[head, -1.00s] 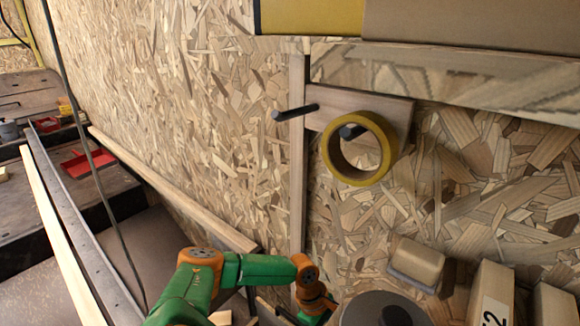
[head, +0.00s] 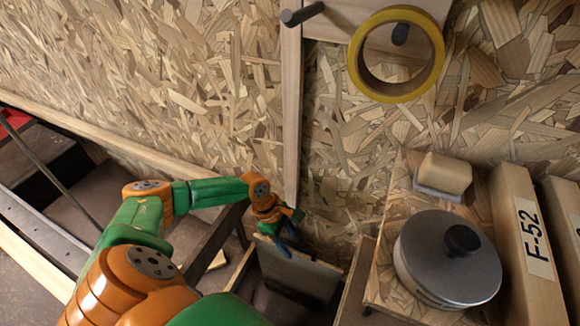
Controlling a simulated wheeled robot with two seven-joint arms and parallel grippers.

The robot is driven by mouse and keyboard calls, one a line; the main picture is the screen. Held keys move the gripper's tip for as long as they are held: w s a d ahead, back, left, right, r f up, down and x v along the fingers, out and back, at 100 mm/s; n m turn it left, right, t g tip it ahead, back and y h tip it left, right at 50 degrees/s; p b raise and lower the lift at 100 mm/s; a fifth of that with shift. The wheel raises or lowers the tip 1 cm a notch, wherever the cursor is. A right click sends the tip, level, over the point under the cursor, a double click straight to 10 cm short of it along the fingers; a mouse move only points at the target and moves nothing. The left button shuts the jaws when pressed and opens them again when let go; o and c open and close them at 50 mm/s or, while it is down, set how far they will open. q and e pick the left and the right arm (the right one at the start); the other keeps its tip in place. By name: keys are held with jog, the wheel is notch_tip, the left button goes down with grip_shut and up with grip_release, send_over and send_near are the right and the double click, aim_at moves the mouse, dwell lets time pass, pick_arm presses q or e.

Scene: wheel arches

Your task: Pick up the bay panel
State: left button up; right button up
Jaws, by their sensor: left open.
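A pale wooden panel (head: 302,271), which looks like the bay panel, stands on edge low in the middle of the head view, with a dark space below it. My left arm comes in from the lower left. Its left gripper (head: 284,238) is open at the panel's upper left edge. The fingers are small and partly hidden, so I cannot tell whether they touch or straddle the panel. My right gripper is not in view.
A round metal tin (head: 440,275) with a black knob stands right of the panel on a chipboard surface. Yellow tape (head: 438,50) hangs on a wall peg.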

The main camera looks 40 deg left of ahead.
aim_at(296, 252)
pick_arm(q)
jog(key=b+x, duration=0.2)
jog(key=x, duration=0.1)
jog(key=shift+f, duration=0.4)
jog(key=shift+d+f+b, duration=0.3)
jog(key=shift+f+b, duration=0.05)
jog(key=shift+f, duration=0.25)
jog(key=shift+w+d+f, duration=0.1)
grip_shut()
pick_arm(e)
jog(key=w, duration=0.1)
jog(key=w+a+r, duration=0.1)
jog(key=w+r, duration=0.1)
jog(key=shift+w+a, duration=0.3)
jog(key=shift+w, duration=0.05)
